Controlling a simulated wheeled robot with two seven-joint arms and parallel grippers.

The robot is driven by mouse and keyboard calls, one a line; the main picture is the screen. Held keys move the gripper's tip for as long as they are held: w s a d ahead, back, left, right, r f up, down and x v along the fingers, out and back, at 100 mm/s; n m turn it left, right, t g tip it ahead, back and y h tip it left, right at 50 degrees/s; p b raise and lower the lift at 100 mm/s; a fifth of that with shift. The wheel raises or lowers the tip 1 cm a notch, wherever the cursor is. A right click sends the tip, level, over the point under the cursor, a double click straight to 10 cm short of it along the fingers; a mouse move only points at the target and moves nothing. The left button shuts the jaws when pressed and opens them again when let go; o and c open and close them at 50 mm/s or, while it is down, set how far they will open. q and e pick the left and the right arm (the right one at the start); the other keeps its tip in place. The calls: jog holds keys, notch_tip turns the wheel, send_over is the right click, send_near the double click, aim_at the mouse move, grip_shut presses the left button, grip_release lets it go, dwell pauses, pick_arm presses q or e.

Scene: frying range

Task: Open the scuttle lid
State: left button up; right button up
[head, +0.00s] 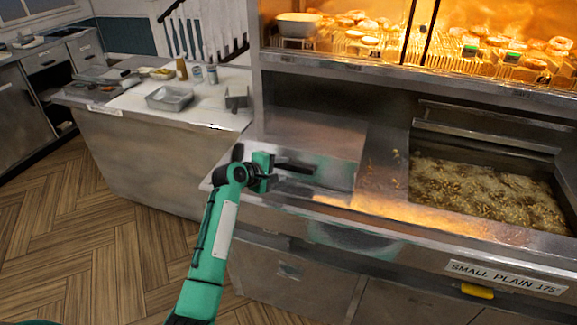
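The scuttle lid (318,137) looks like the flat steel cover of the box on the counter, left of the fryer. It lies level and looks closed. A dark bar (297,167) shows at its front face; I cannot tell whether it is the handle or my dark fingers. My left gripper (283,171), green with dark parts, is at the front left of the box, close to or touching it. Whether its fingers are open or shut is unclear. My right gripper is not in view.
A fryer vat (485,190) of bubbling oil is at the right. A lit warming cabinet (370,65) with food stands above the counter. A side table (125,99) with a steel tray (169,98) and bottles is at the left. The wooden floor is clear at lower left.

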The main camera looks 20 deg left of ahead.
aim_at(287, 168)
pick_arm(q)
jog(key=shift+x, duration=2.05)
grip_shut()
